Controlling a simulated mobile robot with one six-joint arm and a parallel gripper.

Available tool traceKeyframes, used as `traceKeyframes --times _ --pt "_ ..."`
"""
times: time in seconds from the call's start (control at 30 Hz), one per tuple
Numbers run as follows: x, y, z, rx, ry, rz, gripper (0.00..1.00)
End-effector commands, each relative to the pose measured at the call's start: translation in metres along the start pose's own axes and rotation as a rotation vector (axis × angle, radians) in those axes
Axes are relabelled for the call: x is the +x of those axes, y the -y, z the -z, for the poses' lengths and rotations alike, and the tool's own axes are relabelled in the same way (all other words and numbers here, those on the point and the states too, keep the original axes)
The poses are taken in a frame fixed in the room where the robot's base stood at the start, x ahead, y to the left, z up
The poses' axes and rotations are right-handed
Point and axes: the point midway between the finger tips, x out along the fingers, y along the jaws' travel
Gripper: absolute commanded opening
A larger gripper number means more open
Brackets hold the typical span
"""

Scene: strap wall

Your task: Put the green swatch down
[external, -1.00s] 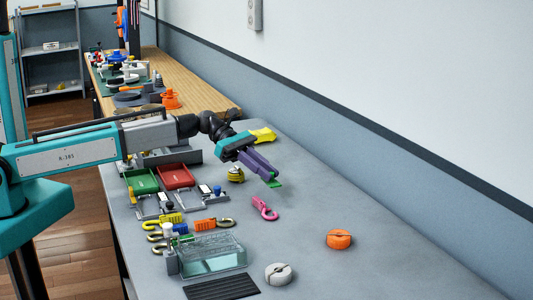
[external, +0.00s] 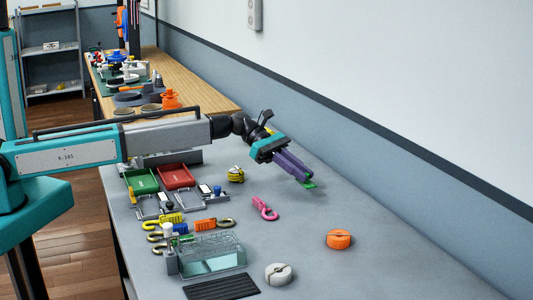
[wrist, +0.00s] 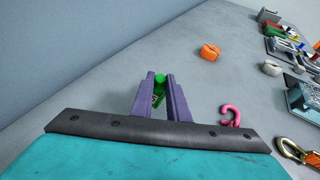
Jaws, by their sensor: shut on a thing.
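The green swatch (external: 309,184) is at the tips of my gripper (external: 306,180), low over the grey table toward the wall. In the wrist view the swatch (wrist: 159,84) shows as a bright green piece between the two purple fingers (wrist: 159,95). My gripper is shut on it. I cannot tell whether the swatch touches the table.
A pink hook (external: 265,208) lies left of and nearer than my gripper. An orange round piece (external: 339,239) and a white one (external: 278,274) lie nearer. A yellow striped roll (external: 236,174) stands left. The grey table (external: 360,205) is clear around the swatch.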

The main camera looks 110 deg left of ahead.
Motion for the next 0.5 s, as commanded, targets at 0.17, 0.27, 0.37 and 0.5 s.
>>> traceKeyframes --times 0.17,0.27,0.37,0.5 --pt "0.015 -0.017 -0.005 0.0 0.0 0.001 0.0" --pt "0.022 -0.025 -0.007 0.0 0.0 0.001 0.0" --pt "0.028 -0.031 -0.008 0.0 0.0 0.001 0.0" --pt "0.033 -0.036 -0.009 0.0 0.001 0.0 0.0"
